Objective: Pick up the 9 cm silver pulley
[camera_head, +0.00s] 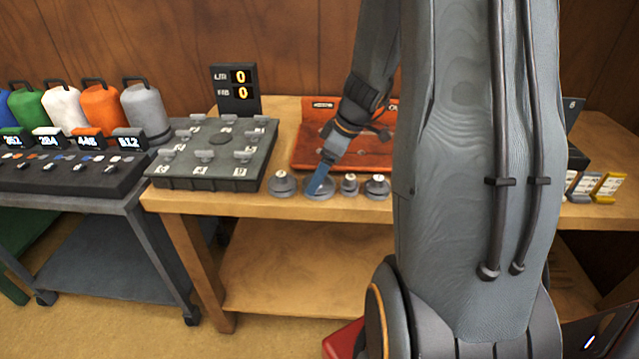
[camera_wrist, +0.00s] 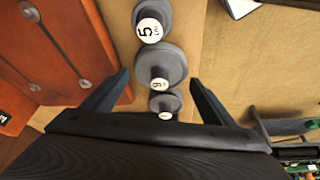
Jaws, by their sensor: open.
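The silver pulley marked 9 (camera_wrist: 176,61) lies flat in the wrist view, with a white label on its hub. It appears to be the wide pulley (camera_head: 319,193) under my gripper in the head view, on the wooden bench. My gripper (camera_wrist: 158,80) is open and empty, its two dark fingertips on either side of the 9 pulley in the picture. In the head view my gripper (camera_head: 321,182) is low over the pulley row, and I cannot tell whether it touches anything. The hub's underside is hidden.
A pulley marked 5 (camera_wrist: 151,10) and a smaller pulley (camera_wrist: 165,103) sit close on either side. An orange-red tray (camera_head: 345,157) lies behind the row. A grey board with pegs (camera_head: 225,135) stands to the left. The bench's front edge (camera_head: 290,208) is near.

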